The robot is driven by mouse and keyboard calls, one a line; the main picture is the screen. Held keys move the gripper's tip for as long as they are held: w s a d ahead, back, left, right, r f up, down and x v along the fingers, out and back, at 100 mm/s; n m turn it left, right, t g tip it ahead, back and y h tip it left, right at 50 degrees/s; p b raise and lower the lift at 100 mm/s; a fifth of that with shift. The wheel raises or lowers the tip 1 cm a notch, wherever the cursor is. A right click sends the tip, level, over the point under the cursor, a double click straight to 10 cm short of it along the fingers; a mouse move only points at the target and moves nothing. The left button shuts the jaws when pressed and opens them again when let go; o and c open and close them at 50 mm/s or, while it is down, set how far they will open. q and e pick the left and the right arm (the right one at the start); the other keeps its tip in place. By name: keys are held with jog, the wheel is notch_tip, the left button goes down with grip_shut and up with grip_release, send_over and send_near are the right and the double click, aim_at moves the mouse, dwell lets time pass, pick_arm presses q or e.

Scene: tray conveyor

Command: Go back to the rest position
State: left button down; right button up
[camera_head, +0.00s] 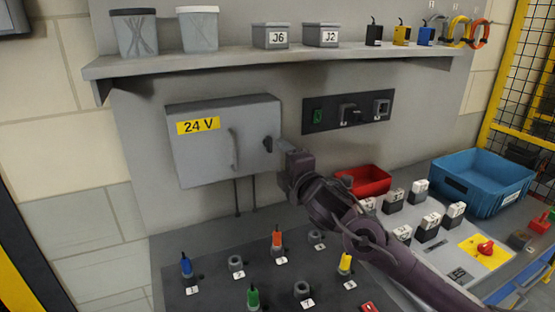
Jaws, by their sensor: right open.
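My right arm comes in from the lower right. My right gripper (279,146) is at the right edge of the grey wall box with the yellow 24 V label (205,155), beside the dark knob (267,145) on its door. It is open; I cannot tell whether it touches the knob. The box door appears closed, with a grey handle (233,150) left of the knob. My left gripper is not in view.
A shelf (270,60) with cups, boxes and cable coils runs above. Below, a dark panel (215,280) bears coloured plugs and sockets. A red bin (364,180), several numbered blocks, a yellow-plated red switch (485,248) and a blue crate (482,182) lie right.

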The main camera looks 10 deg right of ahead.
jog(key=shift+s, duration=0.25)
jog(key=shift+r, duration=0.1)
